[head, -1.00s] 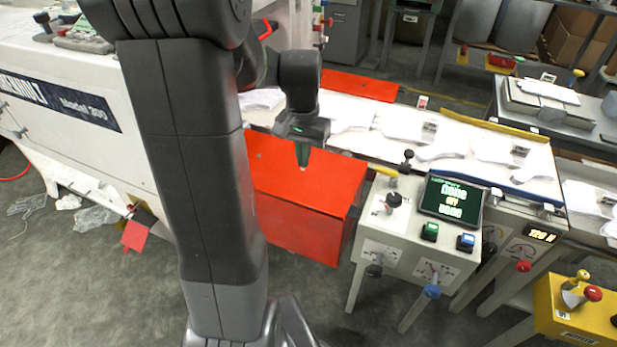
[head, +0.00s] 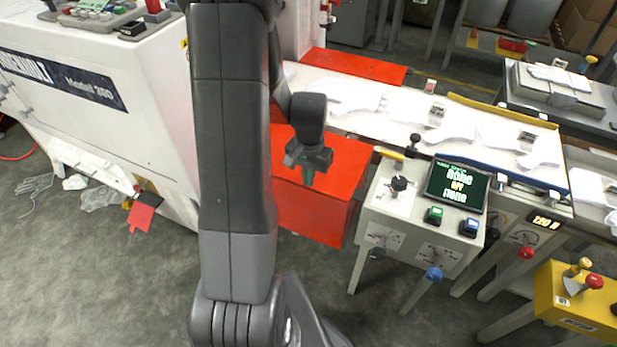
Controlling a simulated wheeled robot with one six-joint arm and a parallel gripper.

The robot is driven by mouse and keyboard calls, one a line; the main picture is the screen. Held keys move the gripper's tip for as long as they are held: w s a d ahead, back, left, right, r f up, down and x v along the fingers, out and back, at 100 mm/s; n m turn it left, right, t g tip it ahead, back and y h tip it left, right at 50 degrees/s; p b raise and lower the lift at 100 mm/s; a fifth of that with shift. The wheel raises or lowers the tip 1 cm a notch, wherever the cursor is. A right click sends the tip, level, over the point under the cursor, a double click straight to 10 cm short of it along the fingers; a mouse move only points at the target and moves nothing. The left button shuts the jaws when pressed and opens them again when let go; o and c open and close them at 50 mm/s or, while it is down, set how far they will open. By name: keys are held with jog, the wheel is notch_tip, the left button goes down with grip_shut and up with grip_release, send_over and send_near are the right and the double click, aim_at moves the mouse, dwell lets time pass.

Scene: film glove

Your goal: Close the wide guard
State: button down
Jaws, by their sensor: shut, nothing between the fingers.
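A wide orange-red guard (head: 345,165) shows in the head view as a box-like cover, with a flat top and a front face, beside the control stand. My arm hides its left part. My gripper (head: 308,176) is shut and empty, pointing down in front of or over the guard's top. I cannot tell whether it touches the guard. A second flat orange-red panel (head: 355,66) lies behind the white conveyor.
A control stand (head: 420,215) with a screen (head: 457,186), knobs and buttons stands just right of the guard. The white conveyor (head: 380,110) carries flat glove shapes behind. A large white machine (head: 100,100) is at left. A yellow box (head: 580,300) is at lower right.

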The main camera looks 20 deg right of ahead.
jog(key=shift+f, duration=0.25)
jog(key=shift+f, duration=0.1)
jog(key=shift+f+b, duration=0.7)
jog(key=shift+s+a+f+b, duration=0.35)
jog(key=shift+s+f+b, duration=0.1)
jog(key=shift+s+f, duration=0.1)
notch_tip(320, 180, up, 16)
jog(key=p, duration=0.3)
jog(key=shift+w+d+f+p, duration=0.25)
jog(key=shift+w+d+p, duration=0.1)
jog(key=shift+w, duration=0.1)
jog(key=shift+f, duration=0.1)
